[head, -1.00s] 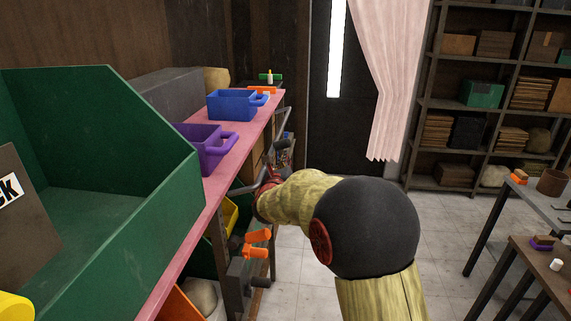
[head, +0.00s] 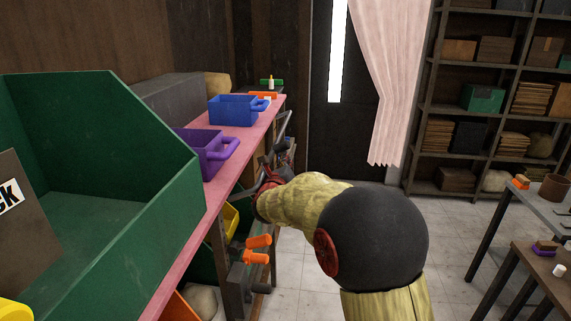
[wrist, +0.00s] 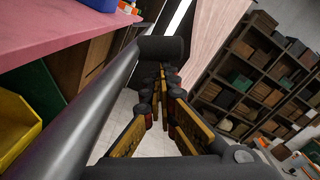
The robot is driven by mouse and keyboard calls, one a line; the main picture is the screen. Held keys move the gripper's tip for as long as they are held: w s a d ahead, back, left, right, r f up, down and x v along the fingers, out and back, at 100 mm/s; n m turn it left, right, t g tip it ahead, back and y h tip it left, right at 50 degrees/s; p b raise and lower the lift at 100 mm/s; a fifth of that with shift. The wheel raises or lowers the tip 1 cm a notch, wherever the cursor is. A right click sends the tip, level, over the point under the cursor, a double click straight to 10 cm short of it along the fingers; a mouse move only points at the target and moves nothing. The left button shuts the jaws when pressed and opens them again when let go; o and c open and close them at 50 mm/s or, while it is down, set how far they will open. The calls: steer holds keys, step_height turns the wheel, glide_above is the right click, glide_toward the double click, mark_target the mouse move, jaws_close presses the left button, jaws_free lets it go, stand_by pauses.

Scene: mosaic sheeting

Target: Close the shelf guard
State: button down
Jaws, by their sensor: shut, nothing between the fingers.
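The shelf guard appears to be the grey tubular bar (wrist: 75,125) running diagonally up the left of the wrist view, beside the pink shelf edge. In the head view a grey bar (head: 247,188) stands out from the shelf's front side, partly hidden by my arm. My gripper (wrist: 163,72) is shut and empty, to the right of the long tube. Its fingertips are close to a dark crosswise cylinder (wrist: 161,48) at the tube's far end; I cannot tell whether they touch. In the head view my gripper is mostly hidden behind my forearm.
The pink shelf (head: 225,180) holds a green bin (head: 110,215), a purple crate (head: 198,155) and a blue crate (head: 232,111). Tables (head: 540,260) stand at the right. Floor (head: 455,225) between is clear.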

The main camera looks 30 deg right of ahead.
steer(key=a+r+n+p, duration=0.1)
steer(key=r+n, duration=0.1)
steer(key=w+a+r+n+p, duration=0.1)
steer(key=r+n, duration=0.2)
steer(key=w+a+r+n+p, duration=0.1)
steer(key=r+n+p, duration=0.1)
steer(key=shift+w+a+r, duration=0.1)
steer(key=shift+a+r, duration=0.05)
steer(key=shift+r, duration=0.1)
steer(key=shift+w+a+r+n+p, duration=0.4)
steer(key=shift+a+n+p, duration=0.25)
steer(key=shift+n, duration=0.25)
steer(key=shift+w+a+r+n+p, duration=0.4)
steer(key=shift+a+n+p, duration=0.15)
steer(key=shift+n, duration=0.35)
steer(key=shift+d+f, duration=0.1)
